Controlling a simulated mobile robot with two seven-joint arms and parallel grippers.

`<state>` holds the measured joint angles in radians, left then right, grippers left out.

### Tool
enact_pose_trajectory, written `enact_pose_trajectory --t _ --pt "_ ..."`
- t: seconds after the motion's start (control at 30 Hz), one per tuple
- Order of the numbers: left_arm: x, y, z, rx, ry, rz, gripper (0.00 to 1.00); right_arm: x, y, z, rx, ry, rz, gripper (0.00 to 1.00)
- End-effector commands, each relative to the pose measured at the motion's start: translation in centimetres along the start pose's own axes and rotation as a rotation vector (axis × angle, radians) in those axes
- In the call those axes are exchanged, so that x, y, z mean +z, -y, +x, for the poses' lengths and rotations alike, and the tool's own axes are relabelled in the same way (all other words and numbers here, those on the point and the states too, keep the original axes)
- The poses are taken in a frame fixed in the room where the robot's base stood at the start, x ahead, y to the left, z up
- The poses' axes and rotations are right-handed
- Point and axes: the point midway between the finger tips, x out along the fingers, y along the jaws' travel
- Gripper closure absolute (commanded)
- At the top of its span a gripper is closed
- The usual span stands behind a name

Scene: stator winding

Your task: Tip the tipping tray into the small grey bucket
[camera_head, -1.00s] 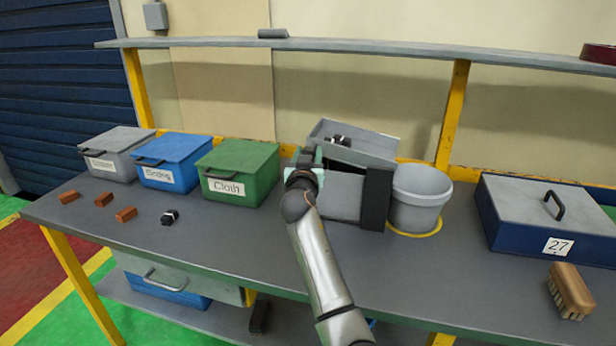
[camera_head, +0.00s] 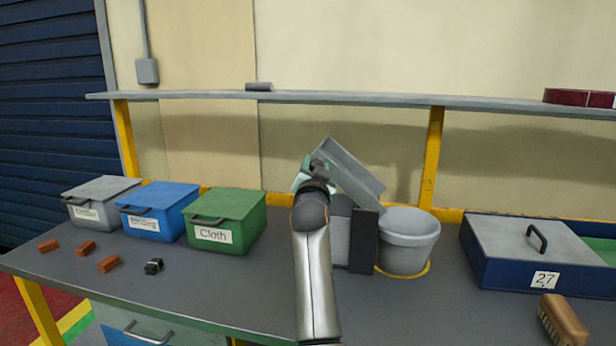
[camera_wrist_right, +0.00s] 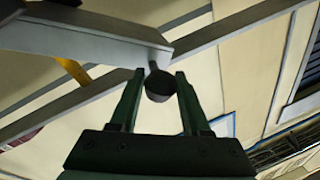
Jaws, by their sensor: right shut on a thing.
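The grey tipping tray (camera_head: 354,174) is tilted steeply on its stand, its right end low and pointing to the small grey bucket (camera_head: 407,245). Its left end is raised. My right gripper (camera_head: 318,172) is at that raised end. In the right wrist view, its two green fingers (camera_wrist_right: 158,88) are shut on a dark round knob (camera_wrist_right: 159,86) beside the tray's grey edge (camera_wrist_right: 95,42). The bucket stands upright on a yellow ring, right of the stand. The tray's floor and the bucket's bottom are hidden, so their contents cannot be seen. My left gripper is out of view.
The stand's black panel (camera_head: 364,240) is close to the bucket. Lidded grey (camera_head: 100,203), blue (camera_head: 157,212) and green (camera_head: 228,222) boxes stand left. Several small brown blocks (camera_head: 86,248) lie in front of them. A blue case (camera_head: 520,262) and brush (camera_head: 562,322) are at right. A shelf runs above.

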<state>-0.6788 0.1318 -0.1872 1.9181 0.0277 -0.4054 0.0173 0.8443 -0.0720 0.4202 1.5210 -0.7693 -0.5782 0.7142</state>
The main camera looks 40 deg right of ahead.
Motion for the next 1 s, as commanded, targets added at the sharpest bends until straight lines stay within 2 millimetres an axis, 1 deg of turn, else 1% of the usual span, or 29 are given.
enact_pose_trajectory --t 0.03,0.1,0.5,0.7,1.0 --pt "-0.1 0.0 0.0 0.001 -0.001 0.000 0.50 -0.9 0.0 0.0 -0.001 -0.012 0.027 1.00" --pt "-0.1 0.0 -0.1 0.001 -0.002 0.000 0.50 -1.6 -0.3 0.0 0.000 -0.019 0.061 1.00" --pt "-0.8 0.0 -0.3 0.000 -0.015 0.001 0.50 -4.8 -1.8 -0.2 0.007 -0.054 0.236 1.00" --pt "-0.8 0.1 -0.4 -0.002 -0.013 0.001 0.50 -5.8 -2.5 -0.3 0.009 -0.065 0.293 1.00" --pt "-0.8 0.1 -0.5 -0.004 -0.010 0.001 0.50 -6.5 -3.0 -0.4 0.009 -0.074 0.335 1.00"
